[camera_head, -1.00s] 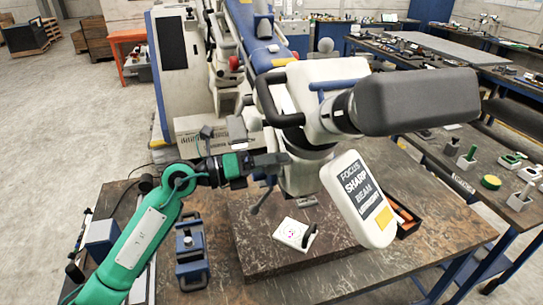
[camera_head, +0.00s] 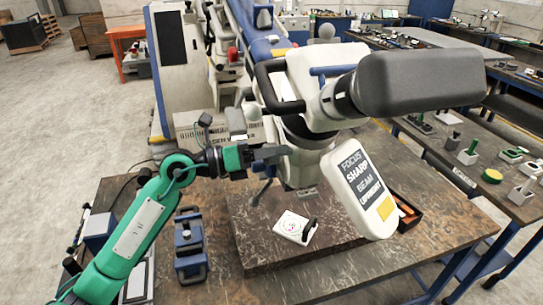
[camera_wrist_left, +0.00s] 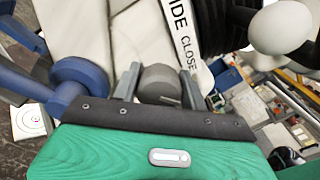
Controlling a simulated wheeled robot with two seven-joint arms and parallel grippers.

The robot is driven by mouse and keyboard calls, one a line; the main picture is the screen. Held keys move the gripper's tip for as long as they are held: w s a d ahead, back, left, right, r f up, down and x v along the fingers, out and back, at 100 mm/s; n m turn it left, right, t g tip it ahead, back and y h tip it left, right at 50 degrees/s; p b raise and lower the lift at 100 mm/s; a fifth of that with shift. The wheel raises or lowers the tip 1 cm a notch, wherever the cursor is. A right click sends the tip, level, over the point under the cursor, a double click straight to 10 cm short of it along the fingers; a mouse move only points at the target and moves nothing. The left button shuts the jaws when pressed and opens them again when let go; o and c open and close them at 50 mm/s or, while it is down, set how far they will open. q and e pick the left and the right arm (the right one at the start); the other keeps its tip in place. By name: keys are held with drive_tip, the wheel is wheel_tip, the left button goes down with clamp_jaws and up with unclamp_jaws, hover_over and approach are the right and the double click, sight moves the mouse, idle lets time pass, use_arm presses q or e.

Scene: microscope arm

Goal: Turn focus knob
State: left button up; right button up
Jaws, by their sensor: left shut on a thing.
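The white microscope arm (camera_head: 309,165) stands over the dark table, with a grey-black head at the upper right. The knob is hidden in the head view. A white card (camera_head: 293,228) with a coloured ring pattern lies on the slab below. My right gripper is out of view.
A blue and grey clamp-like device (camera_head: 190,245) stands at the table's left. A dark tray (camera_head: 407,212) sits behind the panel. A side table with small tools (camera_head: 475,150) stands at the right. The table's front right is clear.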

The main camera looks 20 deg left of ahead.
use_arm(q)
drive_tip(key=o, duration=1)
drive_tip(key=b+v, duration=0.6)
drive_tip(key=v, duration=0.7)
drive_tip(key=shift+s+a, duration=0.25)
drive_tip(key=shift+a, duration=0.1)
